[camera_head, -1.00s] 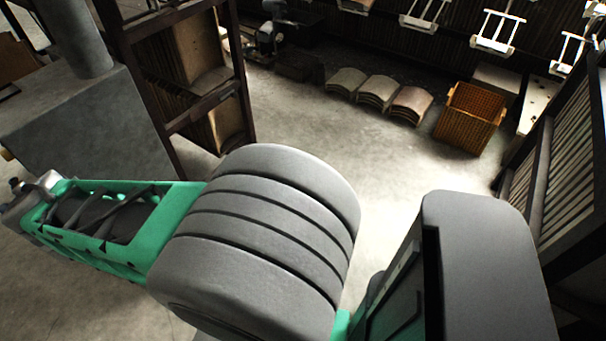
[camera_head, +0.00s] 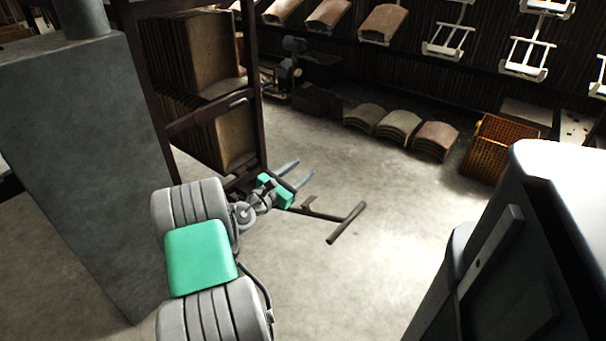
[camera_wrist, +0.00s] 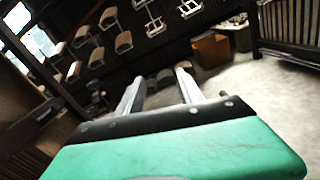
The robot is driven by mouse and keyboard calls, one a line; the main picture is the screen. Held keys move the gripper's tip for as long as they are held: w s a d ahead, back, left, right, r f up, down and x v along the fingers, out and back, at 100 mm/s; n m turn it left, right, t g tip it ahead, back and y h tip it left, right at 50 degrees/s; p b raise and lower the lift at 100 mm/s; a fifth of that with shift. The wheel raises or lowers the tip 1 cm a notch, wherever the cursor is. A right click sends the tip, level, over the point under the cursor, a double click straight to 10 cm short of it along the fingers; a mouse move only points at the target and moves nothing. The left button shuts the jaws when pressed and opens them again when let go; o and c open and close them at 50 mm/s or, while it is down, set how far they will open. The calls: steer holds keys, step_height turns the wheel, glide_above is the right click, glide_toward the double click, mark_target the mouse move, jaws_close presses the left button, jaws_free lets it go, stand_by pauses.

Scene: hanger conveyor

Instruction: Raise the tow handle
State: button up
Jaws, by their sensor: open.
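The tow handle (camera_head: 347,222) is a dark bar with a crosspiece at its right end. It sticks out low over the floor from beside the dark rack in the head view, and its left part is hidden behind my arm and gripper. My gripper (camera_head: 297,174) is open, its two pale fingers apart with nothing seen between them. It is just above and left of the crosspiece in the picture; I cannot tell the gap in depth. In the wrist view my gripper (camera_wrist: 160,88) also shows apart and empty, and I do not make out the handle there.
A dark rack (camera_head: 205,120) holding brown curved panels stands left of my gripper, with a grey box-like block (camera_head: 80,150) nearer. Stacked curved tiles (camera_head: 398,128) and an orange crate (camera_head: 490,150) stand at the back. Hangers (camera_head: 448,40) hang above. The middle floor is clear.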

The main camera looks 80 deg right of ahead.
steer(key=shift+x, duration=0.9)
jaws_close()
stand_by(0.6)
jaws_free()
stand_by(0.4)
